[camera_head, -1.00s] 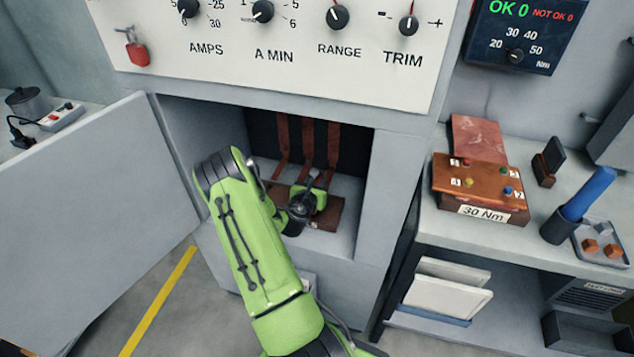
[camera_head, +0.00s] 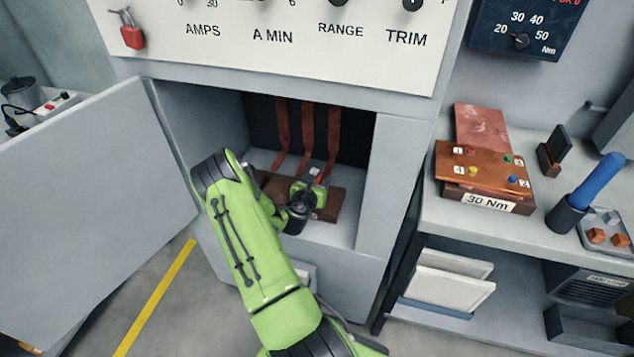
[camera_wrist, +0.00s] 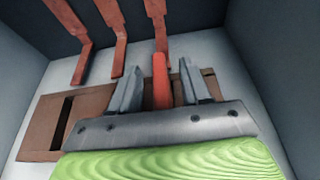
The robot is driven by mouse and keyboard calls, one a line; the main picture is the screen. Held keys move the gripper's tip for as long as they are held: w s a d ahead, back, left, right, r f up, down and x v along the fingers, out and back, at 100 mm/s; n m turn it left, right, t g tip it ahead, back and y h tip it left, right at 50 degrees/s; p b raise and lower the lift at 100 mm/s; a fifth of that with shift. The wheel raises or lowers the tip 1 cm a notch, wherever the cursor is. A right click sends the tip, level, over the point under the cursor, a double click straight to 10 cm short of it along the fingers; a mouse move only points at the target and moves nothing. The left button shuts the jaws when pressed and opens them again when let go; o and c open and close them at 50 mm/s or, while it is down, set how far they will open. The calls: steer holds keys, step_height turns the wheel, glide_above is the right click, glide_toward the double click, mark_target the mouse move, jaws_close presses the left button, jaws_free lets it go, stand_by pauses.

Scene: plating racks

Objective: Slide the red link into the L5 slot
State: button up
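A red link (camera_wrist: 160,82) stands upright between the two fingers of my gripper (camera_wrist: 159,68) in the wrist view. The fingers are open, with a visible gap on each side of the link. Its lower end is hidden behind the gripper body. A brown slotted block (camera_wrist: 95,100) lies beneath on the compartment floor, with a dark open slot (camera_wrist: 60,123) near its left end. In the head view, my gripper (camera_head: 318,177) is inside the compartment over the block (camera_head: 330,205), and my arm covers part of it. No L5 label is readable.
Three copper-red straps (camera_head: 307,135) hang at the back of the compartment, just behind my gripper. Walls close in on both sides, and the open door (camera_head: 90,205) stands at left. A bench at right holds a 30 Nm block (camera_head: 485,202) and a blue-handled tool (camera_head: 595,185).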

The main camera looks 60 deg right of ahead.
steer(key=p+v, duration=0.5)
steer(key=v, duration=1.1)
steer(key=shift+p, duration=0.3)
steer(key=shift+d+f, duration=0.1)
